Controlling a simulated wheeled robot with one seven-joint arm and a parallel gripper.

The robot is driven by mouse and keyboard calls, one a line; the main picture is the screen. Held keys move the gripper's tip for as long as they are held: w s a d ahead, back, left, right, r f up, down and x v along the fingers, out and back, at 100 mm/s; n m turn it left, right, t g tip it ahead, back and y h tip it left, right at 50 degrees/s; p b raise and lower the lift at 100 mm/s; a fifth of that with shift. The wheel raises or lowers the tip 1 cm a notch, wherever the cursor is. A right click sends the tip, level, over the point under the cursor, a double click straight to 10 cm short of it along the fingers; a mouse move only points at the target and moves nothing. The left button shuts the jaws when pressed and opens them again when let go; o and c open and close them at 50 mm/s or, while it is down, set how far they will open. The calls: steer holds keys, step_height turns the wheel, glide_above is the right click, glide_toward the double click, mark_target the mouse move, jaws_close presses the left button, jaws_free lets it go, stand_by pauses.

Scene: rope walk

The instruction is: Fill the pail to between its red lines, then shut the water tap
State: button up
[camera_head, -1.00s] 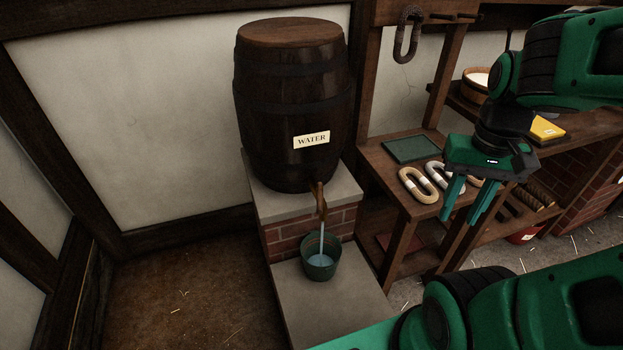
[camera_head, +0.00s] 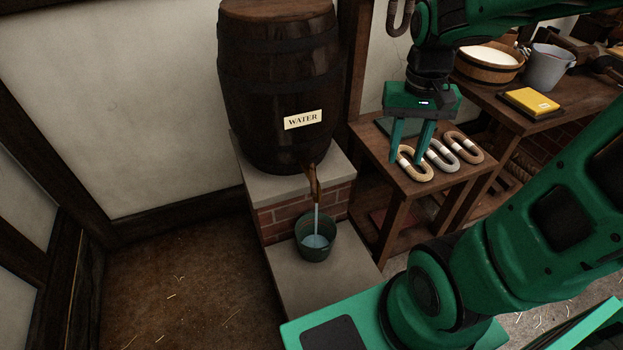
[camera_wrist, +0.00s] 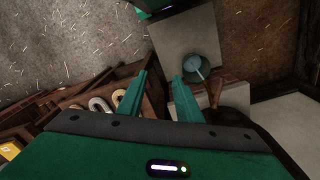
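The green pail (camera_head: 315,240) stands on a stone slab below the barrel, with water in it and a stream falling in from above. Its red lines cannot be made out. The wooden water tap (camera_head: 314,182) at the foot of the barrel (camera_head: 275,90) is running. In the wrist view the pail (camera_wrist: 197,72) shows beyond the fingers, with the stream falling in, and the tap (camera_wrist: 213,92) is beside it. My gripper (camera_head: 407,156) is open and empty, above the small side table, to the right of the tap and apart from it. It also shows in the wrist view (camera_wrist: 157,88).
Several rope loops (camera_head: 440,155) lie on the side table (camera_head: 455,178) beneath my gripper. The floor left of the slab (camera_head: 190,290) is clear.

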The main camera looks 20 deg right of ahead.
steer(key=w+a+f, duration=0.2)
steer(key=w+a, duration=0.3)
steer(key=w, duration=0.3)
steer(key=n, duration=0.1)
glide_toward(313, 184)
steer(key=f, duration=0.8)
steer(key=shift+d+f, duration=0.1)
steer(key=shift+d, duration=0.1)
jaws_close()
